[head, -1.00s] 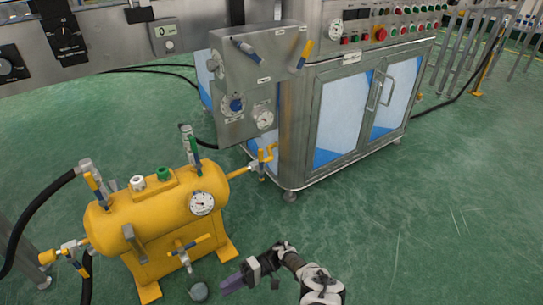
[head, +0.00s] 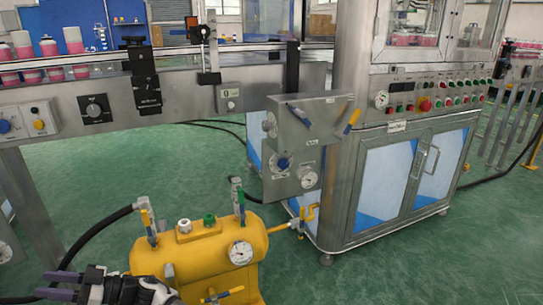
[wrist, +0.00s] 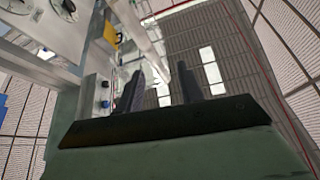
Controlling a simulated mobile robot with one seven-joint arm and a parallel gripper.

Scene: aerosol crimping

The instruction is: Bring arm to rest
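My gripper (head: 36,287) is at the lower left of the head view, in front of and left of the yellow tank (head: 205,250). Its two dark fingers point left. In the wrist view my gripper (wrist: 159,72) shows two dark fingers standing apart with nothing between them. That view looks up past the fingers at the ceiling.
The steel crimping machine (head: 350,190) stands behind the tank, with a valve box (head: 305,135) on its side. A conveyor (head: 190,100) with pink-and-white cans (head: 73,42) runs across the left. A black hose (head: 95,232) curves near my arm. Green floor is clear at the lower right.

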